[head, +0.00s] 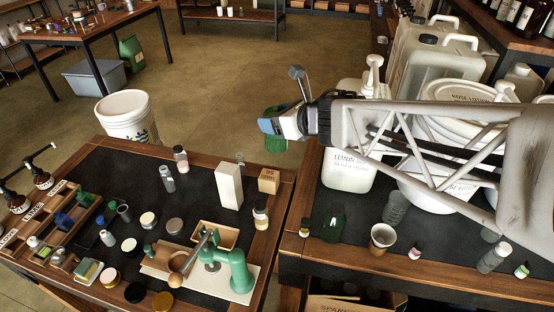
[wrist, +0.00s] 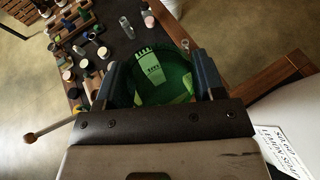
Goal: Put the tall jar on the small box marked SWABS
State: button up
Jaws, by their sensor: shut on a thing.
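My gripper (head: 270,127) is raised over the gap behind the two tables. It is shut on a green round container (head: 277,145). In the wrist view the green container (wrist: 158,80) sits between my two fingers (wrist: 156,66) and shows pale markings. I cannot tell from its shape whether it is the tall jar. A small tan box (head: 269,181) stands at the back right of the left table, below my gripper and apart from it. No SWABS marking is legible on it.
A tall white box (head: 229,186) stands just left of the tan box. Small jars and a green pump stand (head: 240,272) crowd the left table. A large lemon jug (head: 347,160) stands on the right table under my arm. A white bucket (head: 128,116) is on the floor.

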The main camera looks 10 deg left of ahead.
jog(key=shift+s+d, duration=1.45)
jog(key=shift+s, duration=0.15)
notch_tip(320, 180, down, 17)
jog(key=shift+n+g, duration=0.3)
jog(key=shift+n, duration=0.1)
jog(key=w+a+f, duration=0.1)
jog(key=w+a, duration=0.7)
jog(key=w, duration=0.5)
jog(key=shift+w+a+f, duration=0.15)
jog(key=shift+w+f, duration=0.1)
jog(key=shift+w, duration=0.05)
jog(key=shift+f, duration=1.75)
jog(key=shift+f, duration=0.1)
